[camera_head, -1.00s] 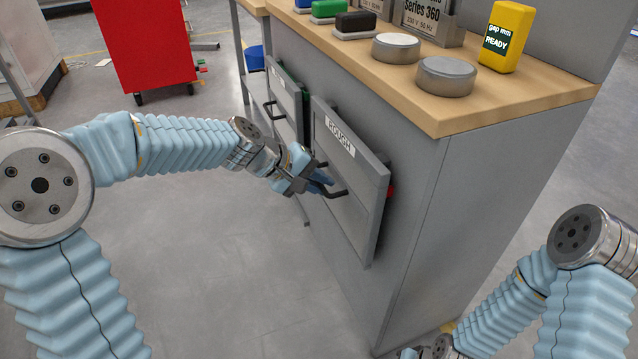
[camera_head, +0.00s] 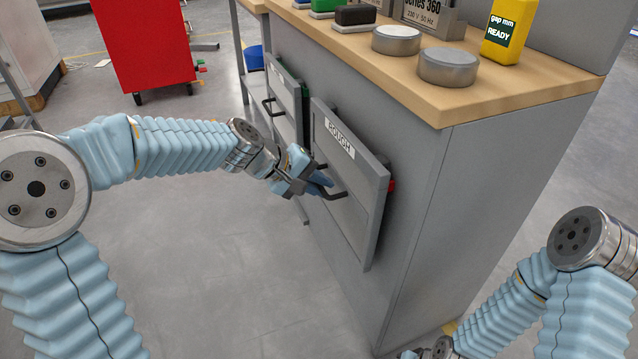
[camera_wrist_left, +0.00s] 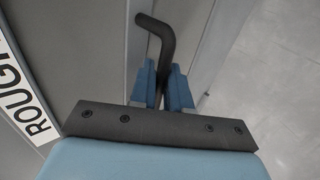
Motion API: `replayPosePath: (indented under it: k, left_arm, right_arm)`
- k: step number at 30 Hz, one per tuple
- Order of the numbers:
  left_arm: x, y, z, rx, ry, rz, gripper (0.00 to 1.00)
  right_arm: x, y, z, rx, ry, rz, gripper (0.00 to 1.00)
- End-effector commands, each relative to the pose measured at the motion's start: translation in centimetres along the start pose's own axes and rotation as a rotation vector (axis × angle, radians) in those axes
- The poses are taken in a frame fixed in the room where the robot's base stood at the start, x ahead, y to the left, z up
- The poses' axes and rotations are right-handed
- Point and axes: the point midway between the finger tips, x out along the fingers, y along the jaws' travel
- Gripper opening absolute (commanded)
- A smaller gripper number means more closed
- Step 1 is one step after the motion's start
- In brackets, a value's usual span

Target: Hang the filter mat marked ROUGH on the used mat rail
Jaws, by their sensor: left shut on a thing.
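The filter mat marked ROUGH (camera_head: 352,205) is a grey framed panel with a white label and a dark bar handle. It hangs upright at the side of the grey bench cabinet. My left gripper (camera_head: 325,185) is shut on its handle. The left wrist view shows the blue fingers (camera_wrist_left: 163,88) on both sides of the dark handle (camera_wrist_left: 158,35), with part of the ROUGH label (camera_wrist_left: 25,95) at the left. A red piece (camera_head: 391,185) shows behind the mat's right edge. The used mat rail cannot be told apart. My right gripper's fingers are out of view.
A second grey panel with a handle (camera_head: 284,100) hangs farther along the cabinet. Round metal discs (camera_head: 448,67), coloured blocks and a yellow READY device (camera_head: 508,30) stand on the wooden bench top (camera_head: 470,100). A red cabinet (camera_head: 150,45) stands at the back left. The floor beside the bench is clear.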

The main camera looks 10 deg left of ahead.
Motion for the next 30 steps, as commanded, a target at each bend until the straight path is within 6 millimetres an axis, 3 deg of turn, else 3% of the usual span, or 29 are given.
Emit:
replayPosePath:
  k: [14, 15, 20, 30]
  left_arm:
    - [1.1, -1.1, 0.0, 0.0, 0.001, 0.001, 0.0]
    - [0.9, -1.0, 0.0, 0.0, 0.001, 0.001, 0.21]
    - [0.9, -1.0, 0.0, 0.0, 0.001, 0.001, 0.46]
    - [0.5, -1.0, -0.1, -0.001, 0.002, 0.001, 0.47]
  right_arm:
    - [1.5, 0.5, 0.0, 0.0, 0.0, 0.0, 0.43]
    - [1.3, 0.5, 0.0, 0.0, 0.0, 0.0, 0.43]
    - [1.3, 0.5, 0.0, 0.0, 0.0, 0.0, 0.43]
    - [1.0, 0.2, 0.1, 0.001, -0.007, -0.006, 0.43]
